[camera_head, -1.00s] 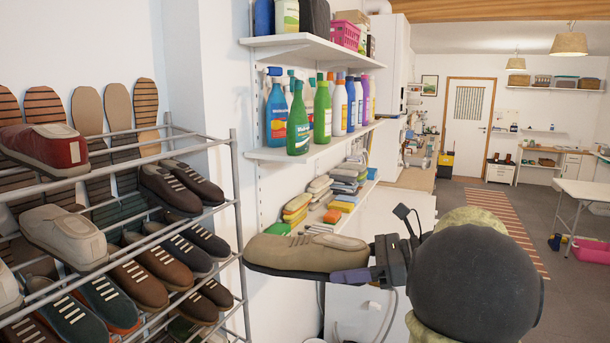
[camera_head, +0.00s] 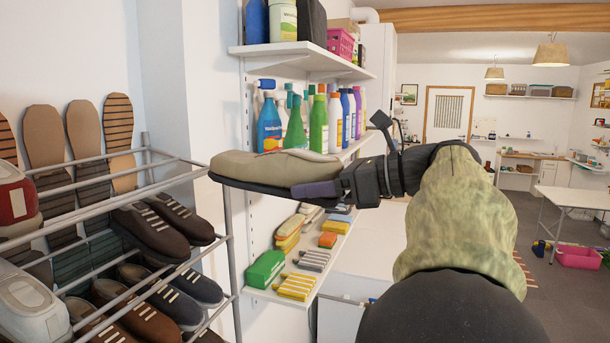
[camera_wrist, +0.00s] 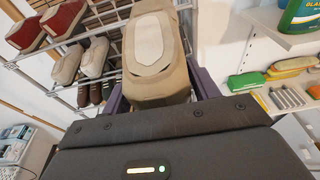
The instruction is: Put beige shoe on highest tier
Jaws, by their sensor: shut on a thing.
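My gripper (camera_head: 318,190) is shut on the beige shoe (camera_head: 262,168) and holds it level in the air by its heel end, sole down. The shoe's toe points left, close to the right end of the metal shoe rack (camera_head: 190,177), at about the height of its top rail. In the wrist view the shoe (camera_wrist: 153,60) sits between the purple fingers, with the rack (camera_wrist: 105,30) beyond it. The rack's top tier holds a red shoe (camera_head: 16,200) at the far left. Dark brown shoes (camera_head: 165,225) stand on a tier below.
A white wall shelf (camera_head: 300,58) and bottles (camera_head: 270,122) stand close behind the held shoe. Sponges and cloths (camera_head: 295,285) lie on a lower shelf. The top tier's right part looks clear. Insoles (camera_head: 85,125) hang on the wall behind the rack.

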